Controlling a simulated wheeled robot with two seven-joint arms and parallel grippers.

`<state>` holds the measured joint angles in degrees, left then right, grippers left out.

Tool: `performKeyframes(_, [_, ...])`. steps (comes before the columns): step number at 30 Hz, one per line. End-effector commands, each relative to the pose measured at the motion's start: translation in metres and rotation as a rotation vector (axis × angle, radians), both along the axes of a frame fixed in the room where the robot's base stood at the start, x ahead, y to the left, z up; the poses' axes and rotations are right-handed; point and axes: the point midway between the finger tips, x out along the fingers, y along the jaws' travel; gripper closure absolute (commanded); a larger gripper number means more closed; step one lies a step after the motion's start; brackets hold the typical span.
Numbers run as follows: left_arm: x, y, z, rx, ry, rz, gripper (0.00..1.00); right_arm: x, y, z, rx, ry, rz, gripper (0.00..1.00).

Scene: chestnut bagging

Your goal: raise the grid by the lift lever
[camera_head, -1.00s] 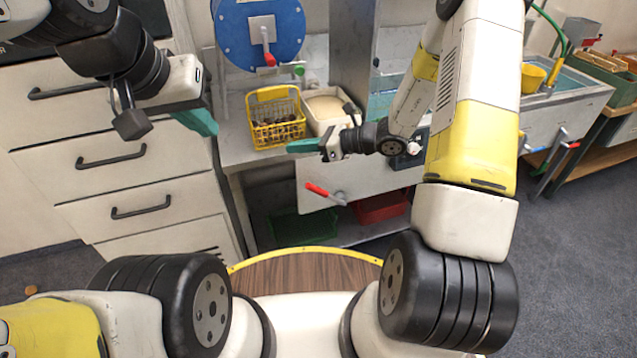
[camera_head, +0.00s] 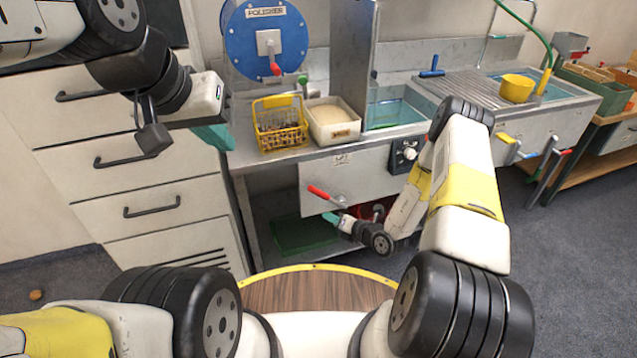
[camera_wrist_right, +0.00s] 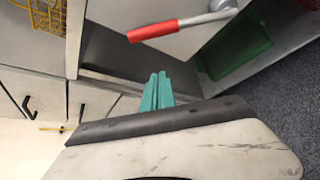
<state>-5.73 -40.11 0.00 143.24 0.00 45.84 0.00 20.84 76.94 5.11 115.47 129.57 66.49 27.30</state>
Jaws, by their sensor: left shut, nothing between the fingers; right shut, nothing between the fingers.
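A lever with a red grip (camera_head: 319,192) sits on the front panel below the counter; its grey arm slants down to the right. It also shows in the right wrist view (camera_wrist_right: 153,30). Its label is too small to read, so I cannot tell if it is the lift lever. My right gripper (camera_head: 329,216) is shut and empty, just below the lever; in the wrist view its teal fingertips (camera_wrist_right: 158,76) are apart from the grip. My left gripper (camera_head: 218,138) is shut and empty, left of the yellow basket. I cannot make out the grid for certain.
A yellow basket (camera_head: 269,141) and a white bin (camera_head: 346,126) stand on the counter by a water basin (camera_head: 397,113). Other levers with yellow (camera_head: 506,138) and blue grips are at the right. A green crate (camera_head: 290,238) is on the shelf below.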

Motion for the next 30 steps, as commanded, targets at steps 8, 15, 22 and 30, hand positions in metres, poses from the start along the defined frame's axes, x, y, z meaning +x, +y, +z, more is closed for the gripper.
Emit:
performKeyframes(8, [0.000, 0.000, 0.000, 0.000, 0.000, 0.000, 1.00, 0.008, 0.008, -0.004, -0.001, -0.002, 0.003, 1.00])
performKeyframes(15, [0.000, 0.000, 0.000, 0.000, 0.000, 0.000, 1.00, 0.041, 0.037, -0.020, -0.002, -0.004, 0.006, 1.00])
performKeyframes(22, [0.000, 0.000, 0.000, 0.000, 0.000, 0.000, 1.00, 0.074, 0.062, -0.035, -0.003, -0.004, 0.003, 1.00])
performKeyframes(30, [0.000, 0.000, 0.000, 0.000, 0.000, 0.000, 1.00, 0.086, 0.039, -0.010, -0.001, -0.002, 0.002, 1.00])
